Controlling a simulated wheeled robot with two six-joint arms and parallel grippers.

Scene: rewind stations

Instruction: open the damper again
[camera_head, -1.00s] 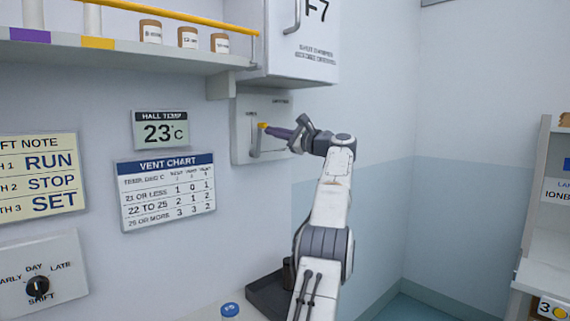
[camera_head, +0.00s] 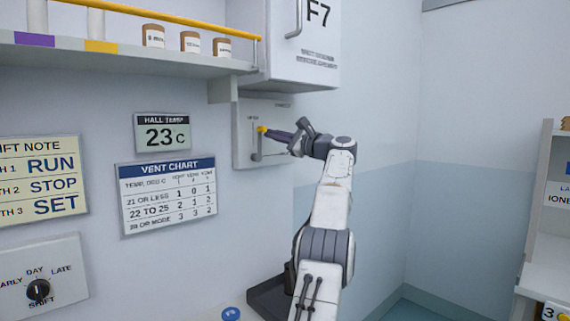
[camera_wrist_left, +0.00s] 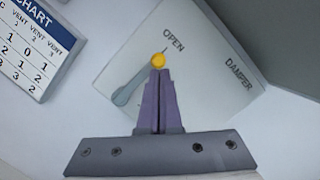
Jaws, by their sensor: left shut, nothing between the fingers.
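The damper plate (camera_head: 240,150) is a pale panel on the wall below the F7 cabinet. Its grey lever (camera_wrist_left: 128,92) carries a yellow knob (camera_wrist_left: 158,60), and the wrist view shows that knob end close to the OPEN mark (camera_wrist_left: 173,40). The knob also shows in the head view (camera_head: 262,129). My left gripper (camera_wrist_left: 158,72) is shut and empty, its purple fingertips right at the knob; whether they touch it I cannot tell. It also shows in the head view (camera_head: 270,131). My right gripper is out of view.
The F7 cabinet (camera_head: 300,60) and a shelf (camera_head: 120,62) with several jars overhang the plate. The vent chart (camera_head: 167,195) and the hall display (camera_head: 162,132), reading 23 C, are left of it. A dark tray (camera_head: 268,297) lies below.

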